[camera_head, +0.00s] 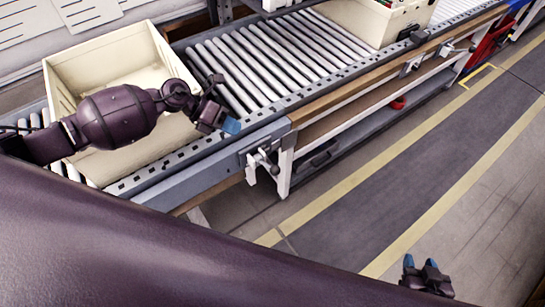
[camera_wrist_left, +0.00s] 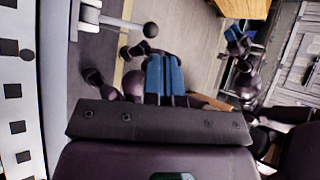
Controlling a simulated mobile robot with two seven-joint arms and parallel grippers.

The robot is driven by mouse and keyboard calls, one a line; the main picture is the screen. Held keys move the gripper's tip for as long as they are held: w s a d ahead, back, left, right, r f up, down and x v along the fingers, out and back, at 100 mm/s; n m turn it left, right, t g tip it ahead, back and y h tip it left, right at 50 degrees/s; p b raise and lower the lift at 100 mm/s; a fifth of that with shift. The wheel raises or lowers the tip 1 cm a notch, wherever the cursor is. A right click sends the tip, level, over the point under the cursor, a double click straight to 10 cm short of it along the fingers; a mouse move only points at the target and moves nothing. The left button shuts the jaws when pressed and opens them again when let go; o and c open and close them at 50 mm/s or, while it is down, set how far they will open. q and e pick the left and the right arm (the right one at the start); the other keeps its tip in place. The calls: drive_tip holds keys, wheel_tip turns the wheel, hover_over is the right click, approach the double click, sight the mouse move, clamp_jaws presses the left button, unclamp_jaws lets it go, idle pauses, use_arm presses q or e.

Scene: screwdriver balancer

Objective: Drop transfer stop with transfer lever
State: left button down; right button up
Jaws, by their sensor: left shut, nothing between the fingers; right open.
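The transfer lever (camera_head: 262,160) is a pale metal fitting on the front side of the roller conveyor, near its corner leg. In the left wrist view the lever (camera_wrist_left: 120,22) points right and ends in a dark ball knob. My left gripper (camera_head: 230,125) is above the conveyor's front rail, up and left of the lever and apart from it. Its blue fingertips (camera_wrist_left: 165,75) are together and empty. My right gripper (camera_head: 422,268) is open, low over the floor at the right, far from the lever. I cannot make out the transfer stop itself.
A cream bin (camera_head: 105,65) stands on the left rollers, under my left arm. Another bin (camera_head: 375,22) stands farther along. The rollers (camera_head: 260,60) between them are clear. More levers (camera_head: 410,65) line the conveyor's front. The taped floor (camera_head: 370,190) in front is free.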

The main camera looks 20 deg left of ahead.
use_arm(q)
drive_tip(key=shift+s+a+f+m+g+y, duration=0.25)
drive_tip(key=shift+s+f+m+g, duration=0.1)
drive_tip(key=shift+s+m+g, duration=0.15)
drive_tip(key=shift+s+a+f+m+g+y, duration=0.15)
drive_tip(key=shift+s+f+m+g+y, duration=0.2)
drive_tip(key=shift+s, duration=0.2)
use_arm(e)
drive_tip(key=shift+w+r, duration=0.3)
use_arm(q)
approach(271, 167)
drive_tip(key=x, duration=0.6)
drive_tip(key=shift+d+f+p, duration=0.1)
drive_tip(key=shift+f+p, duration=0.1)
drive_tip(key=shift+p, duration=0.2)
drive_tip(key=shift+d+f, duration=0.4)
use_arm(e)
drive_tip(key=shift+r, duration=0.5)
